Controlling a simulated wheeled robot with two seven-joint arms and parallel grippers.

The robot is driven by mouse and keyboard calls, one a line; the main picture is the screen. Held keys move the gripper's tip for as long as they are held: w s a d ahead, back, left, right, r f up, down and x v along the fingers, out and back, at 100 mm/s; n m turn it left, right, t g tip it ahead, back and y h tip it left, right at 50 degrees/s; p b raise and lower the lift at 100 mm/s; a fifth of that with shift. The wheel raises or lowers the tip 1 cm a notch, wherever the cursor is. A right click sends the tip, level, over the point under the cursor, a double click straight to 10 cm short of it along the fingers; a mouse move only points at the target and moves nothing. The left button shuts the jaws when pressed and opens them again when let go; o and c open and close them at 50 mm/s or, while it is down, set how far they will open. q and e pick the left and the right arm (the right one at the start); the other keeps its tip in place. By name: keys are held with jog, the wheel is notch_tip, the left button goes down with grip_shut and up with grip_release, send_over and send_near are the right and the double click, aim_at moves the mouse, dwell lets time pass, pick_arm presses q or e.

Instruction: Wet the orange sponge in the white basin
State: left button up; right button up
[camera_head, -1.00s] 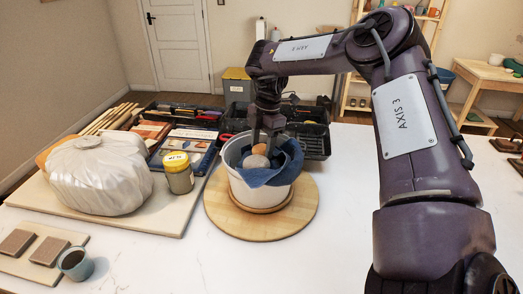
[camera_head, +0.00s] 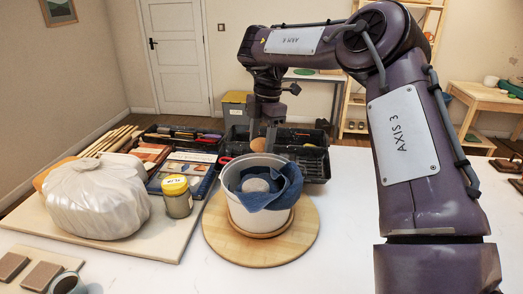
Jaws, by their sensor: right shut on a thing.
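The white basin (camera_head: 243,214) stands on a round wooden board. A blue cloth (camera_head: 285,184) hangs over its rim, and a pale rounded thing (camera_head: 255,184) sits inside. My right gripper (camera_head: 264,138) is above the basin's back rim, pointing down. It is shut on the orange sponge (camera_head: 258,145), which shows between and below the fingers, clear of the basin's contents. Whether the sponge is wet cannot be told. My left gripper is out of view.
The round board (camera_head: 225,245) lies on the white table (camera_head: 345,220). A wrapped clay lump (camera_head: 95,197) and a yellow-lidded jar (camera_head: 177,197) stand to the left. Open tool boxes (camera_head: 310,165) lie behind the basin. The table to the right of the basin is clear.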

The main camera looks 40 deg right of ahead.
aim_at(260, 177)
jog(key=shift+r, duration=0.1)
dwell(0.3)
jog(key=shift+f+b, duration=3)
jog(key=shift+f, duration=1.95)
jog(key=o, duration=0.4)
jog(key=shift+c, duration=0.2)
jog(key=shift+r, duration=0.15)
jog(key=shift+r+p, duration=0.15)
jog(key=shift+p, duration=0.3)
